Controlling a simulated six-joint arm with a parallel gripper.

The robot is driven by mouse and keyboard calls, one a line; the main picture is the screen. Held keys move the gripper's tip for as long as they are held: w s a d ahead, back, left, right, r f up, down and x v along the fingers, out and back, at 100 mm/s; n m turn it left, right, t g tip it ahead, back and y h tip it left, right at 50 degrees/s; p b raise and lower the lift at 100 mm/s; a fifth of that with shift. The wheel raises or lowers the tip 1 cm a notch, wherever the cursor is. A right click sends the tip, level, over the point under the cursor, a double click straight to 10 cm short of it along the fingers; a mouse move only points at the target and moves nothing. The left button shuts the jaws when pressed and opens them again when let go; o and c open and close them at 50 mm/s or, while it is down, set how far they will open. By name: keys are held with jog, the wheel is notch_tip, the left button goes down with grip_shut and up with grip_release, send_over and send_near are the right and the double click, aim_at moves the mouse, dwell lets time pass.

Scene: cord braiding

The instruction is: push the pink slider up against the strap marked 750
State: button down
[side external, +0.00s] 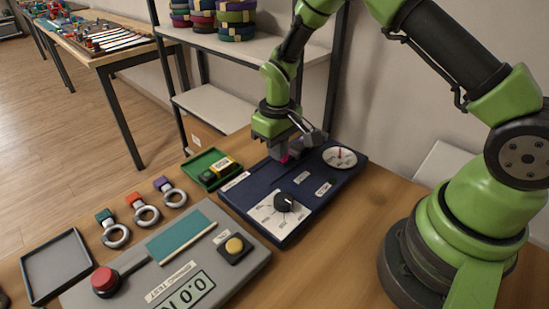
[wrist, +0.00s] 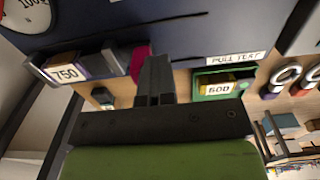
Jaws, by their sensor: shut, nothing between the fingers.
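The pink slider (wrist: 140,63) shows in the wrist view just left of my fingers, at the edge of the dark blue board. In the side view only a bit of the pink slider (side external: 284,158) shows under my gripper. The strap marked 750 (wrist: 67,73) lies at the left end of the same row in the wrist view. Dark and grey pieces (wrist: 115,56) sit between it and the slider. My gripper (wrist: 155,72) is shut and empty, its fingertips beside the slider's right side; whether they touch is unclear.
The blue board (side external: 300,195) carries a black knob (side external: 284,202) and a round dial (side external: 340,157). A green tray (side external: 196,160) with a yellow-labelled block stands left of it. A grey console (side external: 175,265) and several ring bolts lie in front and left.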

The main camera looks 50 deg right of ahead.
dwell(0.4)
jog(key=shift+a, duration=0.6)
jog(key=shift+r, duration=0.15)
notch_tip(320, 180, up, 11)
dwell(0.4)
